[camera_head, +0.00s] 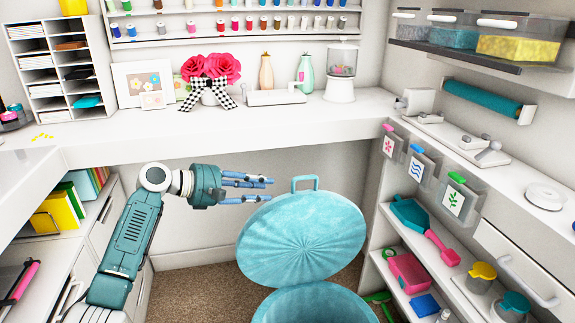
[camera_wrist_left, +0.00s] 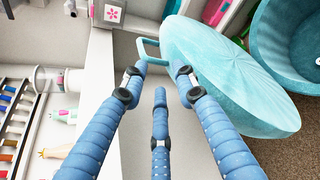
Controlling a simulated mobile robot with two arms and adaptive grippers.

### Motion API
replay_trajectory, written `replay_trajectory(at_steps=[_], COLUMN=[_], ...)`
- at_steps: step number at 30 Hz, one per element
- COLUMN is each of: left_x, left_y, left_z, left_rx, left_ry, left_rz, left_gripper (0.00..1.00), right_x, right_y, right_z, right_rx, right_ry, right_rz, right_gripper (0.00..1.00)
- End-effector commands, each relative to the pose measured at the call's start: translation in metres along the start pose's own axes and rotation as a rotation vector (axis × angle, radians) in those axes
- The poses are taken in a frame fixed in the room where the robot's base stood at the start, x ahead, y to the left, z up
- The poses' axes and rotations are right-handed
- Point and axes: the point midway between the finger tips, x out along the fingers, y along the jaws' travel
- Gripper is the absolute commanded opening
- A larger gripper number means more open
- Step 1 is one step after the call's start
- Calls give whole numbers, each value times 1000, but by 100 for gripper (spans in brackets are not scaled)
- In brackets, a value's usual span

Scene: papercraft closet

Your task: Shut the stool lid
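The stool is a round teal tub (camera_head: 315,305) at the bottom of the head view, with its teal lid (camera_head: 303,238) raised and tilted up. A small loop handle (camera_head: 305,180) stands at the lid's upper edge. My left gripper (camera_head: 268,188) is open with its fingers spread, beside the handle on its left and apart from it in the head view. In the left wrist view the lid (camera_wrist_left: 235,70) and its handle (camera_wrist_left: 150,48) show just past the fingertips, with the open tub (camera_wrist_left: 290,45) behind. Nothing is between the fingers. My right gripper is not in view.
A white desk (camera_head: 340,120) with a flower vase and a candy jar runs above the stool. Shelves (camera_head: 375,245) with a teal dustpan stand close on the right, and a cabinet with books stands on the left. Brown carpet (camera_head: 190,290) is clear left of the stool.

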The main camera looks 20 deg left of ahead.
Motion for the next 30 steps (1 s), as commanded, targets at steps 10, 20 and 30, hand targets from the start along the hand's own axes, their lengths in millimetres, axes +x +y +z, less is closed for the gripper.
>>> replay_trajectory(at_steps=[10,20,30], left_x=[18,78,99], left_y=[20,21,22], left_z=[15,16,17], left_rx=[-50,-49,-47], left_ry=[-40,-37,-35], left_rz=[24,25,25], left_gripper=[29,29,29], right_x=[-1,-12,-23], right_y=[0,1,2], right_z=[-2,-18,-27], right_rx=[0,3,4], right_ry=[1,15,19], right_rz=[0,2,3], right_gripper=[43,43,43])
